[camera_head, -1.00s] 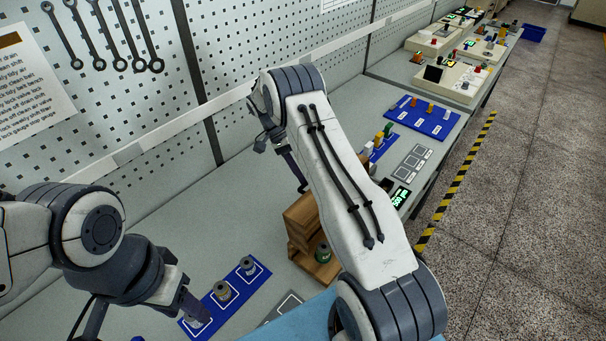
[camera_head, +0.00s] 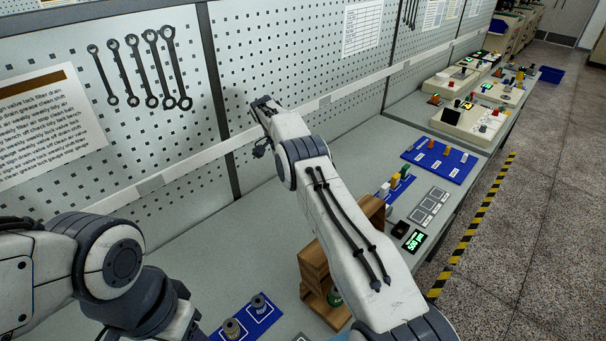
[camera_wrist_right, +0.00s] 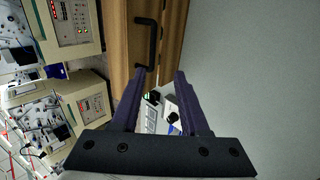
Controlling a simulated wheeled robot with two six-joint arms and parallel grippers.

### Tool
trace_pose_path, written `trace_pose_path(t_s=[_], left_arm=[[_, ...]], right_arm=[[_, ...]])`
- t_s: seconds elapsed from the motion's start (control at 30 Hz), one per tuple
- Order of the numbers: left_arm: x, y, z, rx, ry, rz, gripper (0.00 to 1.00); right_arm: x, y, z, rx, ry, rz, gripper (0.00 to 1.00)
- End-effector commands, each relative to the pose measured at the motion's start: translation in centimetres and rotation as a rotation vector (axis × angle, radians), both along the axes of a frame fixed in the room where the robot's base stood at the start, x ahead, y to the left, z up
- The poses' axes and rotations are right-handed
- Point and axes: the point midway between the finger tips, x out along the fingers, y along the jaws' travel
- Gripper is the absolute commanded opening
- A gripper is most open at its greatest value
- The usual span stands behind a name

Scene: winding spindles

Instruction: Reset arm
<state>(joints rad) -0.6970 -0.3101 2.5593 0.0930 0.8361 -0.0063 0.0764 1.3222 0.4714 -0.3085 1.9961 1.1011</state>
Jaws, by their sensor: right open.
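My right arm reaches from the bottom right across the middle of the head view. Its gripper (camera_head: 262,110) is raised in front of the pegboard wall. In the right wrist view the two dark fingers (camera_wrist_right: 160,74) are apart with nothing between them. My left arm is at the lower left of the head view; its fingers are cut off by the bottom edge.
A wooden stand (camera_head: 314,268) with a green spool (camera_head: 334,298) is partly hidden behind my right arm. A blue strip (camera_head: 262,318) holds grey-topped spools (camera_head: 258,304). A blue board (camera_head: 440,160) lies farther right. Wrenches (camera_head: 140,72) hang on the pegboard.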

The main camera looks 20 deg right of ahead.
Motion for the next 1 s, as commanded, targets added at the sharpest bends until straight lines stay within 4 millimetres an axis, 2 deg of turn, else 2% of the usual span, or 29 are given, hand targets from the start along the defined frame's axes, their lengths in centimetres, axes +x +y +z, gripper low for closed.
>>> trace_pose_path(t_s=[0.03, 0.13, 0.73, 0.87, 1.0], left_arm=[[0.0, 0.0, 0.7, 0.001, 0.001, -0.001, 0.50], [0.0, 0.0, 1.0, 0.001, 0.001, -0.002, 0.50], [0.0, 0.0, 0.9, 0.001, 0.001, -0.002, 0.50], [0.0, 0.0, 0.2, 0.001, 0.001, -0.001, 0.50], [0.0, 0.0, -1.2, 0.001, 0.001, 0.000, 0.50]], right_arm=[[0.1, 0.0, 0.4, 0.000, 0.001, 0.001, 0.45], [0.2, 0.1, 0.4, 0.001, 0.000, 0.001, 0.45], [0.3, 0.3, 0.3, 0.005, -0.002, 0.009, 0.45], [0.7, 2.4, 1.2, 0.051, -0.022, 0.092, 0.45], [0.7, 7.3, 3.1, 0.166, -0.065, 0.297, 0.45]])
